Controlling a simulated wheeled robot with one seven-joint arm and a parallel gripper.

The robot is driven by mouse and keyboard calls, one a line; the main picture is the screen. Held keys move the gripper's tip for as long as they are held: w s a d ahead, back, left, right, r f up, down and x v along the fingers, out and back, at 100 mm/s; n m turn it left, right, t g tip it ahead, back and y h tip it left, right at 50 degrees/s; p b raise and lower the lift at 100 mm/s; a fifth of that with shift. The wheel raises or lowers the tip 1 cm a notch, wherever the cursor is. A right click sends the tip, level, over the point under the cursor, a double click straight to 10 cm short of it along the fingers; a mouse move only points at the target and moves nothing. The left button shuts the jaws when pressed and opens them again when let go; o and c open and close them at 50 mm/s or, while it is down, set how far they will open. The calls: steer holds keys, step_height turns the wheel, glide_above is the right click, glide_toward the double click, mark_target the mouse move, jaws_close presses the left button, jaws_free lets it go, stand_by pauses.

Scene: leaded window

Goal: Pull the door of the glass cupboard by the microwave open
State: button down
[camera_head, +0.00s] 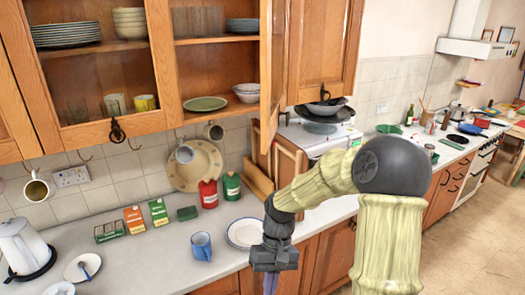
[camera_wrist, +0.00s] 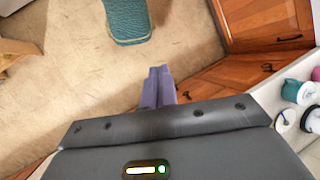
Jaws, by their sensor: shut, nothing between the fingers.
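The wooden wall cupboard (camera_head: 215,41) left of the white microwave-like appliance (camera_head: 304,134) holds plates and bowls. Its door (camera_head: 272,75) stands swung out at the right side, seen nearly edge-on. To its left, another wall cupboard with a glass front (camera_head: 95,75) and a black handle (camera_head: 117,130) looks shut. My gripper (camera_head: 270,284) points down at the counter's front edge, well below the open door and apart from it. In the wrist view, its purple fingers (camera_wrist: 159,88) are together and empty, above the floor.
The counter (camera_head: 160,262) holds a blue mug (camera_head: 201,246), a white plate (camera_head: 245,233), red and green canisters, small boxes and a kettle (camera_head: 24,246). Mugs hang under the cupboards. In the wrist view, lower cabinets (camera_wrist: 265,22) stand right and a teal item (camera_wrist: 127,20) lies ahead.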

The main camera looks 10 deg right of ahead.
steer(key=s+d+f+t+h+b, duration=0.2)
steer(key=s+d+f+t+b, duration=0.1)
steer(key=s+f+t+b, duration=0.1)
steer(key=s+t+b, duration=0.1)
steer(key=t+b, duration=0.1)
steer(key=t, duration=0.1)
steer(key=shift+d+f+m+h, duration=0.15)
steer(key=shift+m+h, duration=0.15)
steer(key=shift+m, duration=0.1)
